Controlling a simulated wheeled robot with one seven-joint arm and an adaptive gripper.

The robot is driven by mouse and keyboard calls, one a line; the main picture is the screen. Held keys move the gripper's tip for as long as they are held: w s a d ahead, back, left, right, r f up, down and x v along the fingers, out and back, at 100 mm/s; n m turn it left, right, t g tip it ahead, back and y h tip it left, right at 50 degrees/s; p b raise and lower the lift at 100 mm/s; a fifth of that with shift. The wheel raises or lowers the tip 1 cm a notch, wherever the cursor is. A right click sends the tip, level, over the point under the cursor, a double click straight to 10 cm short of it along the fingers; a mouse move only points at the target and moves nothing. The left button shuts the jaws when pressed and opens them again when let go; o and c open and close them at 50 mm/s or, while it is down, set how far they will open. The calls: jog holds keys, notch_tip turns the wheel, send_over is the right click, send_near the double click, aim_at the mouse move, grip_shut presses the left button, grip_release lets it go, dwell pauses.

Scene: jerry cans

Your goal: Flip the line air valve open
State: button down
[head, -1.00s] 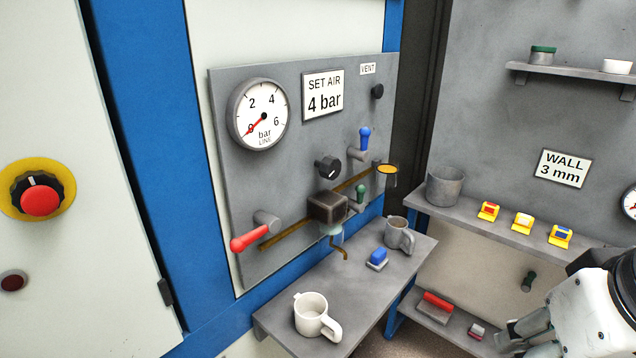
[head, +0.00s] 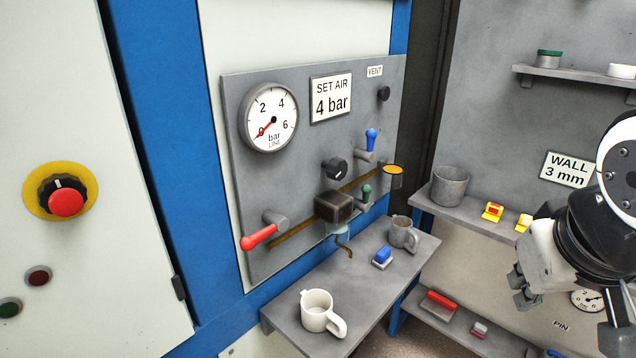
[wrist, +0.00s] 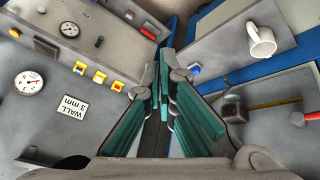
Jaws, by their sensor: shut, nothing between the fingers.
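A grey panel (head: 300,110) carries a brass pipe (head: 290,236) with a red lever (head: 259,238) at its left end, tilted slightly down to the left. The red lever also shows at the right edge of the wrist view (wrist: 313,119). A blue lever (head: 371,138) and a green lever (head: 366,192) point up on the panel's right side. No label naming a line air valve is readable. The line gauge (head: 269,118) needle points near 0. My gripper (head: 522,288) is at the right, well away from the panel. Its teal fingers (wrist: 162,92) are shut and empty.
A shelf below the panel holds a white mug (head: 315,308), a grey mug (head: 402,232) and a blue block (head: 381,257). A black knob (head: 335,168) and dark box (head: 333,206) stick out of the panel. A red stop button (head: 65,203) is at the left.

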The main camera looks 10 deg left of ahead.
jog(key=w+a+r+n+t+y+p, duration=0.1)
jog(key=w+a+r+n+t+p, duration=0.15)
jog(key=w+a, duration=0.4)
jog(key=w+a+r+n+t+y+p, duration=0.1)
jog(key=w+a+n+y+p, duration=0.15)
jog(key=w+a, duration=0.35)
jog(key=s+a+n+g+y+p, duration=0.1)
jog(key=a+n+y+p, duration=0.3)
jog(key=a, duration=1.3)
jog(key=n+g+y, duration=0.1)
jog(key=y, duration=0.2)
jog(key=shift+a, duration=0.25)
jog(key=shift+g, duration=0.25)
jog(key=b, duration=0.5)
send_over(260, 230)
jog(key=s+d, duration=0.1)
jog(key=s, duration=0.1)
notch_tip(260, 230, down, 8)
jog(key=shift+w+f, duration=0.15)
jog(key=shift+f, duration=0.55)
